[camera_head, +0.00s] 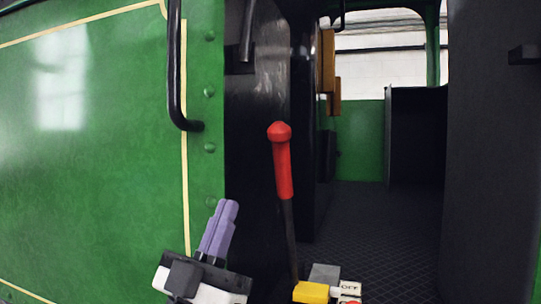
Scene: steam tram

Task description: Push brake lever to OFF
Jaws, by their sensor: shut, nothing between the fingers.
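The brake lever (284,172) has a red handle with a rounded knob on a dark shaft. It stands nearly upright, its top tilted slightly left, in front of the doorway. At its foot are a yellow block (311,292), a grey block and small white label plates (350,288); the lettering is too small to read surely. My gripper (229,208) has purple fingers, shut together and empty, pointing up. It is left of the lever and lower than the red handle, apart from it in the picture.
A green side panel (90,140) with cream lining fills the left. A black handrail (176,80) curves down to its edge. The cab's dark patterned floor (370,225) is open behind the lever. A dark wall (490,150) stands at right.

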